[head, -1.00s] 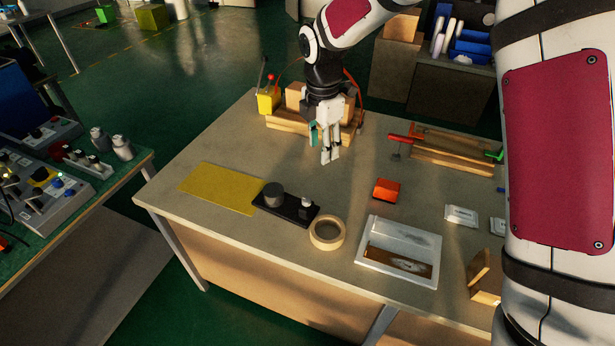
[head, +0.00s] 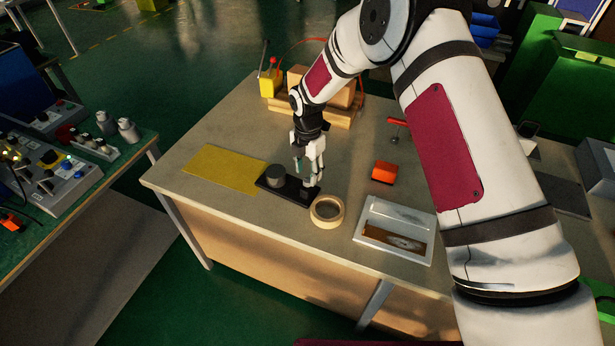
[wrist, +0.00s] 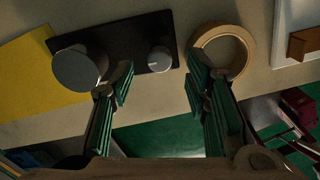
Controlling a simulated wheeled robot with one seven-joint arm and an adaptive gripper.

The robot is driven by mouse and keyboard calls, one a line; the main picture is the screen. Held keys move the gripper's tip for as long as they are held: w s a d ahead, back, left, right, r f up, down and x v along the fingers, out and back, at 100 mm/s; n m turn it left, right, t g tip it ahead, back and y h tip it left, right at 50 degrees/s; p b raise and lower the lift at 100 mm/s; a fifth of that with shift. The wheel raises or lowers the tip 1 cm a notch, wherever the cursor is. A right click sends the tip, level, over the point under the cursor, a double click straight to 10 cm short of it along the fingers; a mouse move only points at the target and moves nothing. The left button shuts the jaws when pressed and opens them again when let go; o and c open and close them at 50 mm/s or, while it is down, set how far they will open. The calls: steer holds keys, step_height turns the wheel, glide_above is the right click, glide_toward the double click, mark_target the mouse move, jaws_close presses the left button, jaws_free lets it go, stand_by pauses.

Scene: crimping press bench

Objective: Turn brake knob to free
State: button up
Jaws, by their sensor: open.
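A black plate (head: 283,191) lies on the bench and bears a wide dark grey cylinder (head: 276,176) and a small light-topped knob (wrist: 159,58). I see no label telling which of the two is the brake knob. My gripper (head: 310,182) is over the right end of the plate and hides much of the small knob in the head view. In the wrist view my gripper (wrist: 160,83) is open, its fingers to either side of the small knob's line. Contact with the knob cannot be told.
A tape roll (head: 327,211) sits close to the plate's right end. A yellow mat (head: 224,168) lies to the left. A white-framed tray (head: 397,228) and an orange block (head: 384,172) are to the right. Wooden blocks and a yellow box (head: 270,84) stand at the back.

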mark_target(308, 180)
steer(key=shift+f, duration=1.6)
jaws_close()
